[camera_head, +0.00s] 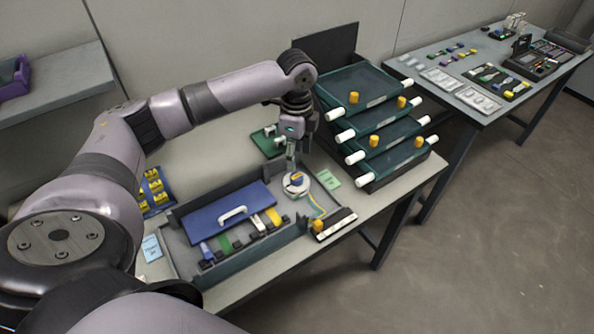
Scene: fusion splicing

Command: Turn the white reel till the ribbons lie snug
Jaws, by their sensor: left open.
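The white reel (297,188) sits at the right end of the grey tray (240,262) on the near table, with a yellow and blue piece (297,179) at its middle. My left gripper (291,163) points down just above the reel. It is open, and whether its fingers touch the reel is too small to tell. Colored ribbons show along the tray's front: blue (206,251), green (225,243), white (257,222) and yellow (272,216). A thin yellow strand (318,205) runs from the reel. My right gripper is out of view.
A blue panel (205,218) with a white handle (233,214) covers part of the tray. A black and white block (336,225) stands by the front edge. Stacked green drawers (385,150) stand at right behind. A second table (470,110) carries small parts.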

